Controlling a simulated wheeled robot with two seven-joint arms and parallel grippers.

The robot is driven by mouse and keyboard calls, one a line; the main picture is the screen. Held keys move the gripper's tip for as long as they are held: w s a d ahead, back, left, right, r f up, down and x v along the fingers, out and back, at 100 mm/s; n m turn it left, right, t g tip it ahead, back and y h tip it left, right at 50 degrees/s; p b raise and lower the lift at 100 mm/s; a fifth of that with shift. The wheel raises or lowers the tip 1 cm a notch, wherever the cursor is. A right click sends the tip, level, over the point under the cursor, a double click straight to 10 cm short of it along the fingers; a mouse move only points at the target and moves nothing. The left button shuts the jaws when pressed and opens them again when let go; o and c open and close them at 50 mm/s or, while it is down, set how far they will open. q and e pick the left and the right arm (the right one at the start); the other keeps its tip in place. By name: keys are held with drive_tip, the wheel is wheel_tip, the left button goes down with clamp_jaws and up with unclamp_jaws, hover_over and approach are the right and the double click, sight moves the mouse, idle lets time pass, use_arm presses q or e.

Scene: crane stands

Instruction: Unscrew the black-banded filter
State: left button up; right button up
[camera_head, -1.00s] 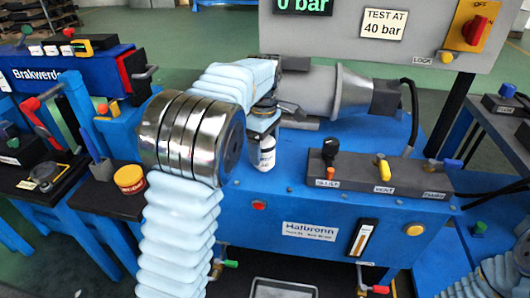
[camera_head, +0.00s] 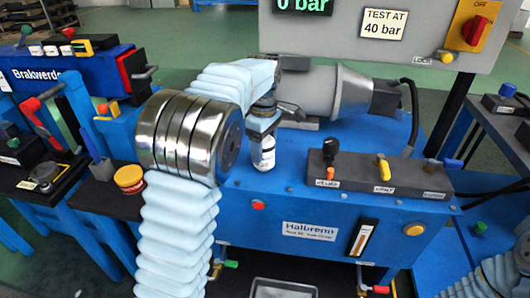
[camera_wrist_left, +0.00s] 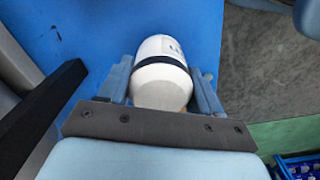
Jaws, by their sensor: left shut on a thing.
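The black-banded filter (camera_head: 263,155) is a white upright canister at the front of the blue Halbronn stand (camera_head: 330,185), below the grey motor. Its upper part is hidden behind my left gripper (camera_head: 264,131). In the left wrist view the filter (camera_wrist_left: 158,88) shows its white rounded body with a dark band across it. The two blue-grey fingers of my left gripper (camera_wrist_left: 162,84) stand on either side of it, shut on it. My right gripper is out of view.
A grey valve panel (camera_head: 375,174) with black, yellow and blue handles is right of the filter. A grey tray (camera_head: 283,288) lies below the stand. The Brakwerd stand (camera_head: 60,78) is at left. The gauge board (camera_head: 385,30) rises behind.

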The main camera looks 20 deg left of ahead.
use_arm(q)
drive_tip(key=shift+r, duration=0.1)
drive_tip(key=n, duration=0.5)
idle(0.4)
drive_tip(key=shift+r, duration=0.15)
drive_tip(key=shift+r, duration=1.9)
